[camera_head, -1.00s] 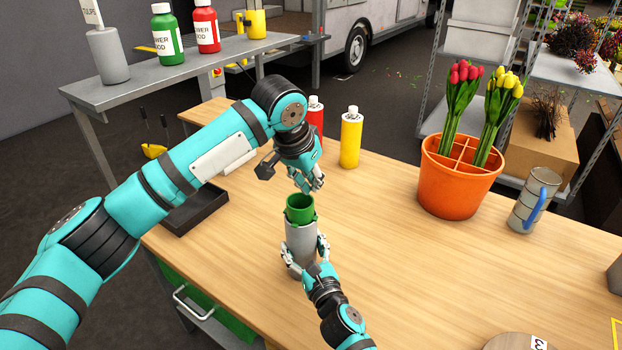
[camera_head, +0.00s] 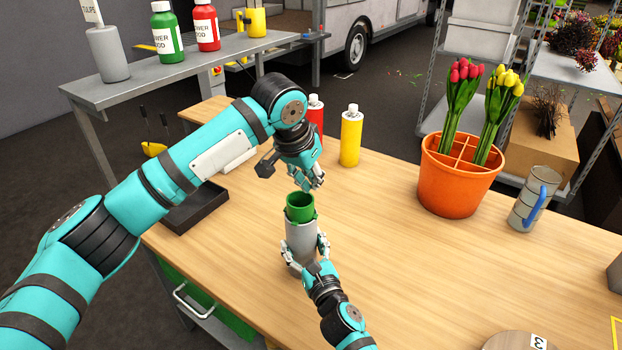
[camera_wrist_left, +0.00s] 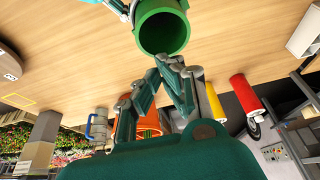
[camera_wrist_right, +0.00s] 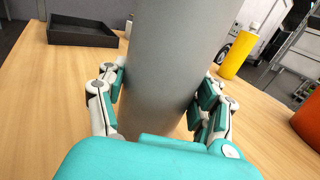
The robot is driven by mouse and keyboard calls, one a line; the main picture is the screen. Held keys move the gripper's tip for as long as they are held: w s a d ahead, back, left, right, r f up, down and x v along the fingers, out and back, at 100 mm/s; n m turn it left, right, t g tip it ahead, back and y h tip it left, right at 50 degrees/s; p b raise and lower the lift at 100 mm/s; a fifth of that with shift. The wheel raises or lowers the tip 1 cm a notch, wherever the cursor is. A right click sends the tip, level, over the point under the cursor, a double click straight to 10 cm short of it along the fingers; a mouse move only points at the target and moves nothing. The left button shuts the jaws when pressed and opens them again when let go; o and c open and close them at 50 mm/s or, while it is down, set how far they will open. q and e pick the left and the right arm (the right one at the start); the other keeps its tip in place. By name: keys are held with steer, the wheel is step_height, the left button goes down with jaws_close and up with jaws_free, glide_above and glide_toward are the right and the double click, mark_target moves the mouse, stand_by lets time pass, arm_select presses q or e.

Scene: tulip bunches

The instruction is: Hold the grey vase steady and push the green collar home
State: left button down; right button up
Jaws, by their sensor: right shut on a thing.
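The grey vase (camera_head: 301,240) stands upright on the wooden table. The green collar (camera_head: 300,213) sits in its mouth, with a green band showing above the vase's rim. My right gripper (camera_head: 306,246) is shut around the vase's body; the right wrist view shows its fingers on both sides of the grey wall (camera_wrist_right: 165,60). My left gripper (camera_head: 312,186) is above the collar and a little to its far side, apart from it. In the left wrist view its fingertips (camera_wrist_left: 168,62) meet, empty, beside the open green collar (camera_wrist_left: 164,32).
An orange divided pot (camera_head: 450,190) with red and yellow tulips stands to the right, near a grey mug (camera_head: 525,205) with a blue handle. Yellow (camera_head: 351,138) and red (camera_head: 316,118) bottles stand behind my left gripper. A black tray (camera_head: 195,207) lies at left.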

arm_select(q)
steer(key=shift+f, duration=1.1)
stand_by(0.7)
step_height(320, 180, up, 6)
stand_by(0.7)
steer(key=shift+r, duration=0.1)
arm_select(e)
steer(key=o, duration=1.6)
steer(key=shift+c, duration=0.2)
